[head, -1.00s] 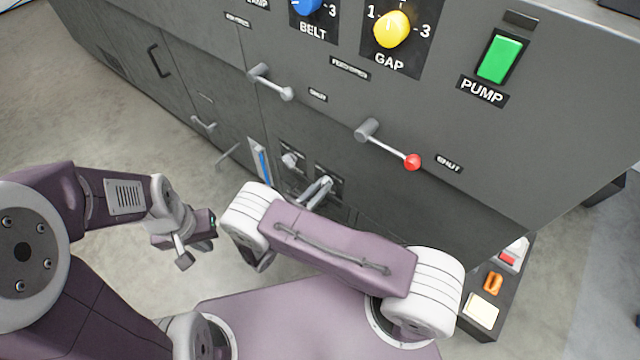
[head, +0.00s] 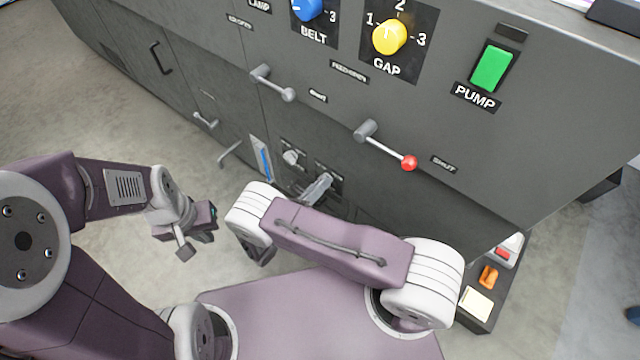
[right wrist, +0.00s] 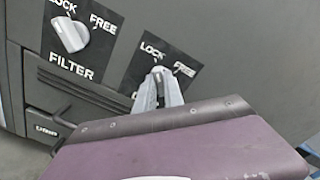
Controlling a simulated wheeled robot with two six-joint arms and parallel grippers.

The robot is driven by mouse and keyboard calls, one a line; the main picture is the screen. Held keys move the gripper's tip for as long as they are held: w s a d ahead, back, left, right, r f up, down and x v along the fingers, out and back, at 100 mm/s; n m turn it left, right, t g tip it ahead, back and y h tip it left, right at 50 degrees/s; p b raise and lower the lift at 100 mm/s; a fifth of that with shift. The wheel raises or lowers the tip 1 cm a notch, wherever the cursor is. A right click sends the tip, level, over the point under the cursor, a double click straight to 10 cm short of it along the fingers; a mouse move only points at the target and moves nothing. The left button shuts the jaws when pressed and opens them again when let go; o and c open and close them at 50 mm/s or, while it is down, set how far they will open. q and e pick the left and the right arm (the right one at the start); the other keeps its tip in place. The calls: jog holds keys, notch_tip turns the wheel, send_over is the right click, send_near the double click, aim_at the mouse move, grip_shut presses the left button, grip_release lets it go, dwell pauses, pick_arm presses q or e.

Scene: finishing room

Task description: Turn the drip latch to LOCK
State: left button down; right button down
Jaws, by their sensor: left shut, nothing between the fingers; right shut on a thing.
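The drip latch (right wrist: 158,71) is on the panel in the right wrist view, with LOCK at its upper left and FREE at its upper right. The fingers cover most of it and my wrist hides its name label, so its exact setting cannot be told. My right gripper (right wrist: 158,88) is shut on this latch. In the head view my right gripper (head: 318,188) is at the lower panel, beyond my forearm. My left gripper (head: 205,228) is shut and empty, off to the left over the floor, apart from the panel.
The FILTER latch (right wrist: 70,35) is left of the drip latch. Above, the cabinet has a grey lever (head: 273,83), a red-tipped lever (head: 388,147), the yellow GAP knob (head: 389,37) and the green PUMP switch (head: 493,68). A tray (head: 487,322) with small items is at lower right.

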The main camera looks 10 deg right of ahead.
jog(key=shift+n, duration=0.4)
jog(key=c, duration=1.4)
grip_release()
jog(key=shift+c, duration=0.2)
jog(key=p+v, duration=0.2)
jog(key=v, duration=0.7)
jog(key=shift+s+a, duration=0.1)
